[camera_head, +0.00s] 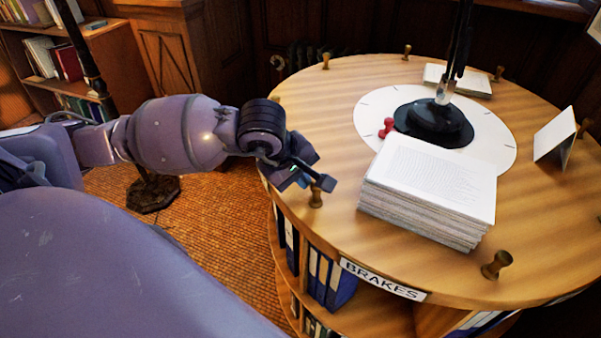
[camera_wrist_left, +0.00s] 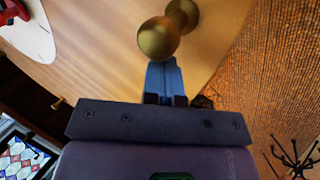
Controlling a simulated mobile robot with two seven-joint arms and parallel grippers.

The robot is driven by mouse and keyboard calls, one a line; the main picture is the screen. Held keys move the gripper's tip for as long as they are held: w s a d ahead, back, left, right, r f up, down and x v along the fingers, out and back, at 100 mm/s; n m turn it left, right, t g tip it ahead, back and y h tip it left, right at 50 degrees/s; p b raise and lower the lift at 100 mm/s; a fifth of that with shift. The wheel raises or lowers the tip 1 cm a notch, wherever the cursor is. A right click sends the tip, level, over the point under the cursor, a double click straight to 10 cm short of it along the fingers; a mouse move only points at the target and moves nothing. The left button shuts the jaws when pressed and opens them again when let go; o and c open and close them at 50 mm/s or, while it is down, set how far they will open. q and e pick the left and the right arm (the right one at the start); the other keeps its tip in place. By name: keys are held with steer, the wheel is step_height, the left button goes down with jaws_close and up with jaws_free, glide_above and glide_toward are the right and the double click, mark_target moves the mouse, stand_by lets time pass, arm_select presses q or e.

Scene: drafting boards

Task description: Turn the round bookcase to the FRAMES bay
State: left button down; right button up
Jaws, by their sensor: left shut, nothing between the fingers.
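The round bookcase (camera_head: 330,95) has a wooden top with brass knobs around its rim. A BRAKES label (camera_head: 383,279) is on its near side, above shelves of blue binders (camera_head: 328,277); no FRAMES label is in view. My left gripper (camera_head: 308,178) is shut and empty at the left front rim, by a brass knob (camera_head: 316,197). In the left wrist view the shut blue fingers (camera_wrist_left: 164,78) point at this knob (camera_wrist_left: 160,38), which overlaps their tips; I cannot tell whether they touch. My right gripper is not in view.
On the top are a white disc (camera_head: 380,103) with a black lamp base (camera_head: 433,123), a red object (camera_head: 387,127), a paper stack (camera_head: 430,190) and a standing card (camera_head: 555,135). A bookshelf (camera_head: 122,55) stands back left. A dark stand base (camera_head: 153,192) is on the orange floor.

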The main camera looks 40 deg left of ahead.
arm_select(q)
steer(key=shift+f, duration=0.25)
steer(key=shift+d, duration=0.1)
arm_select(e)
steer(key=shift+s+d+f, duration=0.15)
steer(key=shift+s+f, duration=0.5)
